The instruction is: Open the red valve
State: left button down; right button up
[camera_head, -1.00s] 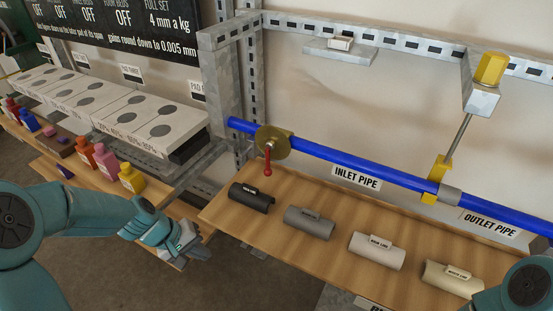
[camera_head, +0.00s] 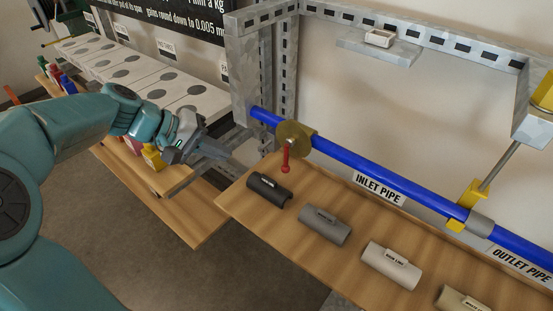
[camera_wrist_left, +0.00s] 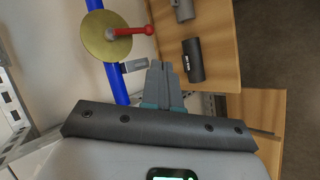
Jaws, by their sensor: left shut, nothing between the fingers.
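The red valve handle (camera_head: 286,158) hangs down from a round brass valve body (camera_head: 295,137) on the blue pipe (camera_head: 365,170). In the left wrist view the red handle (camera_wrist_left: 132,31) reaches to the right from the brass disc (camera_wrist_left: 107,36). My left gripper (camera_head: 228,157) is shut and empty, left of the handle and apart from it. In the left wrist view the closed fingertips (camera_wrist_left: 156,66) point toward the valve, just below the handle. My right gripper is not in view.
A wooden shelf (camera_head: 248,205) below the pipe carries a black pipe piece (camera_head: 268,190), a grey one (camera_head: 324,224) and paler ones. A metal upright (camera_head: 243,75) stands left of the valve. Bottles and a panel of grey discs (camera_head: 125,73) lie behind my left arm.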

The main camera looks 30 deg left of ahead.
pick_arm(q)
send_near(284, 168)
notch_tip(284, 168, down, 4)
jog(key=w+d, duration=0.1)
jog(key=w+d+p, duration=0.1)
jog(key=w, duration=0.1)
jog(key=shift+r+p, duration=0.15)
jog(key=shift+p, duration=0.15)
jog(key=shift+w+d, duration=0.2)
jog(key=shift+w, duration=0.15)
jog(key=shift+d+f+h+b, duration=0.15)
jog(key=shift+f+h+b, duration=0.15)
jog(key=shift+b, duration=0.25)
